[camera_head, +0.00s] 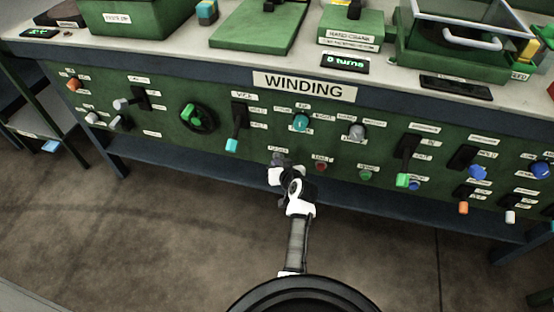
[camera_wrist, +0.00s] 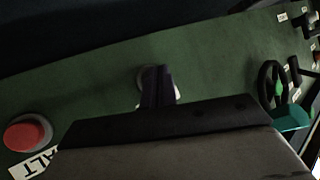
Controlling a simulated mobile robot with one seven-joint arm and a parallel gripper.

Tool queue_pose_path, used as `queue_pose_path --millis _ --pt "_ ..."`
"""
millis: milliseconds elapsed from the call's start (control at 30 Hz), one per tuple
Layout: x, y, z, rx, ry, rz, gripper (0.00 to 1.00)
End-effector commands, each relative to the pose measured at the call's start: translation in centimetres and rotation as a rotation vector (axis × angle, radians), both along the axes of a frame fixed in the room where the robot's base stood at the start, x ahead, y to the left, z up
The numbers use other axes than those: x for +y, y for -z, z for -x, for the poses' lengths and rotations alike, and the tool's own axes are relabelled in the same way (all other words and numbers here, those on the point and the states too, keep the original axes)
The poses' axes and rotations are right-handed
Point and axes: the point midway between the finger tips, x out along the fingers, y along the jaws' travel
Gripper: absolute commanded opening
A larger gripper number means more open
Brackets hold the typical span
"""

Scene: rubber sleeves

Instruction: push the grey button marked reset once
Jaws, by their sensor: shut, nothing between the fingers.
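My gripper (camera_head: 281,164) is shut and empty, with its tips up at the lower part of the green panel, just under a small label too blurred to read. In the wrist view my closed fingers (camera_wrist: 158,88) lie in front of a pale grey round button (camera_wrist: 141,78). Only its edge shows around the fingers. I cannot tell whether the fingers touch it or whether it is pressed in. In the head view my gripper hides most of that spot.
A red button (camera_head: 320,168) sits just right of my gripper, and a green button (camera_head: 365,175) further right. A lever with a teal tip (camera_head: 232,145) hangs up and left. A black handwheel (camera_head: 199,117) is further left. The WINDING sign (camera_head: 304,87) is above.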

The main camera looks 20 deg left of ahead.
Motion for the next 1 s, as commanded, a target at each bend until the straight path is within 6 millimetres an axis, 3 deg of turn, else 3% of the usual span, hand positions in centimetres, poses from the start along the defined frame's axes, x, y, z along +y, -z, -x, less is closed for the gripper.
queue_pose_path --millis 667,1000 --pt "-0.1 -0.1 1.7 0.0 -0.001 0.001 0.0" --pt "-0.1 -0.2 5.0 0.001 0.0 0.002 0.0"
